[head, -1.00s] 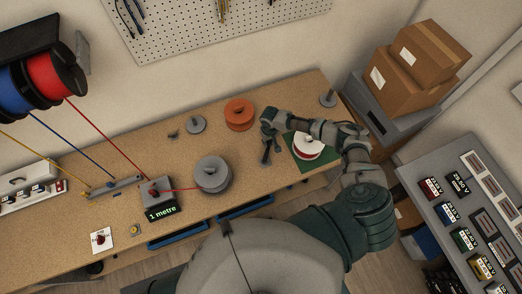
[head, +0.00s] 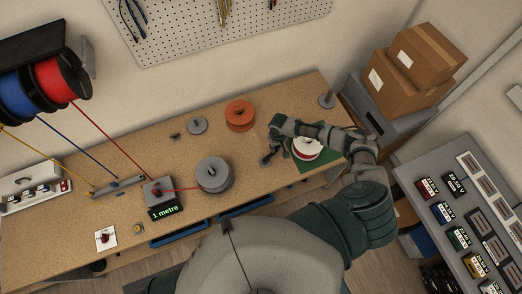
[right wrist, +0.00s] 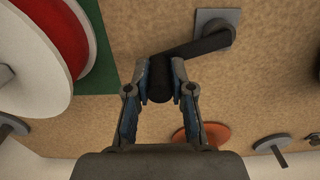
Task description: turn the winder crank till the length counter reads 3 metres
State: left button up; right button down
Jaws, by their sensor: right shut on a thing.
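The length counter (head: 165,211) on the bench reads "1 metre". A red wire runs through the grey metering block (head: 157,190) to the grey winder drum (head: 213,175). The dark crank (head: 266,159) is right of the drum; the right wrist view shows its black arm (right wrist: 200,47) on a grey square plate. My right gripper (head: 273,146) is shut on the crank's handle (right wrist: 160,88), with one finger on each side of it. My left gripper is not in view.
A white reel with red (head: 307,146) stands on a green mat (head: 315,165), close beside my right arm. An orange reel (head: 239,115) and a grey spindle (head: 196,125) stand behind. Supply spools (head: 59,75) hang at upper left. Boxes (head: 428,50) stand at right.

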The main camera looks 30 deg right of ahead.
jog(key=shift+s+f, duration=0.15)
jog(key=shift+s, duration=0.35)
jog(key=shift+s, duration=1)
jog(key=shift+s+a, duration=0.15)
jog(key=shift+s, duration=0.35)
jog(key=shift+s+a, duration=0.15)
jog(key=shift+s, duration=0.35)
jog(key=shift+a, duration=0.1)
